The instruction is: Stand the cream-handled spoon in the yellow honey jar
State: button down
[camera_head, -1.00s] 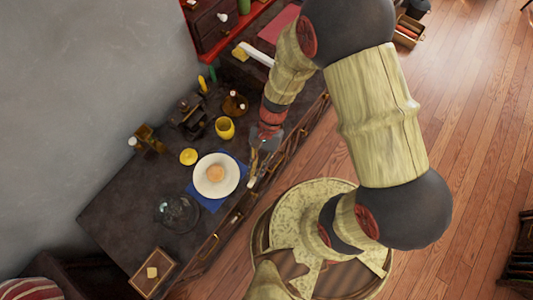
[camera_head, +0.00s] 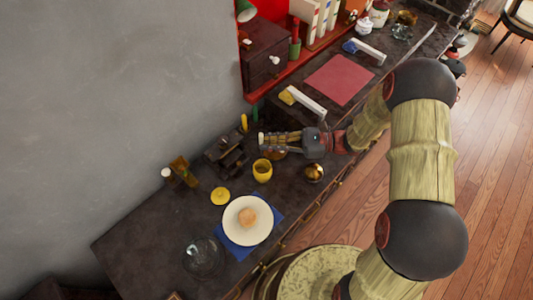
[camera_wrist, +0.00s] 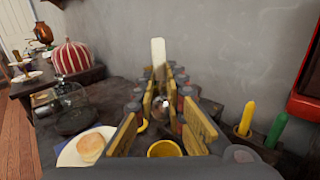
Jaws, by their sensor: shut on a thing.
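The yellow honey jar (camera_head: 262,173) stands open on the dark counter, between the plate and the wooden rack. Its rim also shows low in the wrist view (camera_wrist: 164,149). My gripper (camera_head: 268,141) reaches in from the right, above the counter and just behind the jar in the head view. In the wrist view my gripper (camera_wrist: 160,100) is shut on the cream-handled spoon; the cream handle (camera_wrist: 158,53) sticks up beyond the fingers. The fingers hide most of the rest of the spoon. The spoon is apart from the jar.
A white plate with a round bun (camera_head: 248,216) lies on a blue napkin. A yellow lid (camera_head: 220,196) lies near the jar. A glass dome (camera_head: 203,256), a dark wooden rack (camera_head: 226,155) and a brass pot (camera_head: 314,173) stand close by. The wall is behind.

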notch_tip(320, 180, down, 12)
jog(key=b, duration=0.8)
dwell(0.7)
jog(key=c, duration=1.8)
grip_release()
jog(key=shift+o, duration=0.2)
notch_tip(320, 180, up, 10)
